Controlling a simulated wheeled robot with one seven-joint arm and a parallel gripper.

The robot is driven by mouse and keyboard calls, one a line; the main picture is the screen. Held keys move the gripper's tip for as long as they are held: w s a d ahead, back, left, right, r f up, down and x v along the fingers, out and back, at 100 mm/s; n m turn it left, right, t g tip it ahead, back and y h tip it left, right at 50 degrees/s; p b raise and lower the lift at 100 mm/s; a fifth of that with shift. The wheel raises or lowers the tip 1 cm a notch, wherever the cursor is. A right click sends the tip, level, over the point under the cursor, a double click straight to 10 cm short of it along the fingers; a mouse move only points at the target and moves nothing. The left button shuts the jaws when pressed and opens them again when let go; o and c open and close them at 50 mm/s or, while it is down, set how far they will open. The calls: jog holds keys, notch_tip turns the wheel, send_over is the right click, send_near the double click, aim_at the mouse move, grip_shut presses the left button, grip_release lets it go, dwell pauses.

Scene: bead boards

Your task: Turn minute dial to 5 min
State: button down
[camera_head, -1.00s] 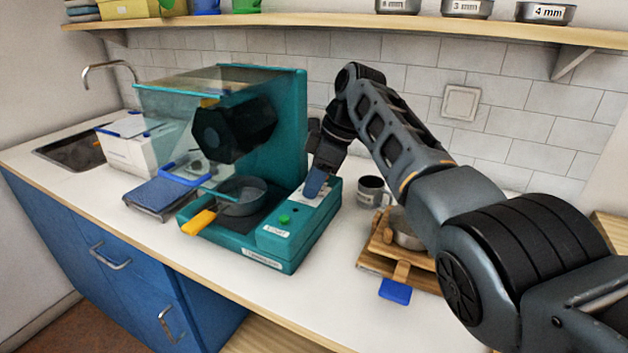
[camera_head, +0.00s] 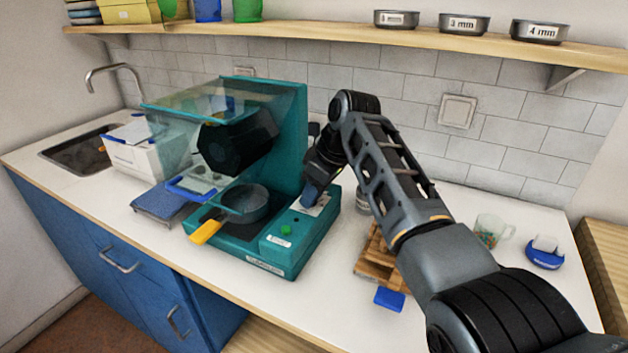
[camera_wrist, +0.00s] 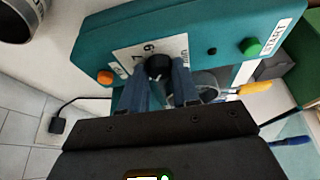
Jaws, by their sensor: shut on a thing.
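The minute dial (camera_wrist: 159,66) is a black knob on a white scale plate (camera_wrist: 129,59) on the teal machine's top panel. My gripper (camera_wrist: 160,82) is shut on the dial, with a blue finger at each side. In the head view my gripper (camera_head: 311,196) reaches down onto the teal machine's (camera_head: 294,110) control panel and hides the dial. A green START button (camera_wrist: 250,47) sits on the same panel.
A pan with a yellow handle (camera_head: 206,231) stands under the machine's black head (camera_head: 236,139) and clear hood. A wooden stand (camera_head: 375,262) and a mug (camera_head: 363,202) stand close to the right. A beaker (camera_head: 489,231) stands farther right.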

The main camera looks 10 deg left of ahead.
jog(key=m+p, duration=0.1)
jog(key=m, duration=0.1)
jog(key=m+t+h+p, duration=0.1)
jog(key=m, duration=0.1)
jog(key=shift+s+a+r+m+t+p, duration=0.15)
jog(key=shift+m+t+p, duration=0.15)
jog(key=m+h, duration=0.1)
jog(key=m, duration=0.1)
jog(key=m+t+h, duration=0.1)
jog(key=m, duration=0.2)
jog(key=shift+a+m, duration=0.15)
jog(key=shift+m, duration=0.45)
jog(key=c, duration=0.8)
grip_release()
jog(key=shift+s, duration=0.1)
jog(key=shift+c, duration=0.2)
jog(key=v, duration=0.7)
jog(key=shift+r+b, duration=0.2)
jog(key=shift+b, duration=0.2)
jog(key=shift+s, duration=0.2)
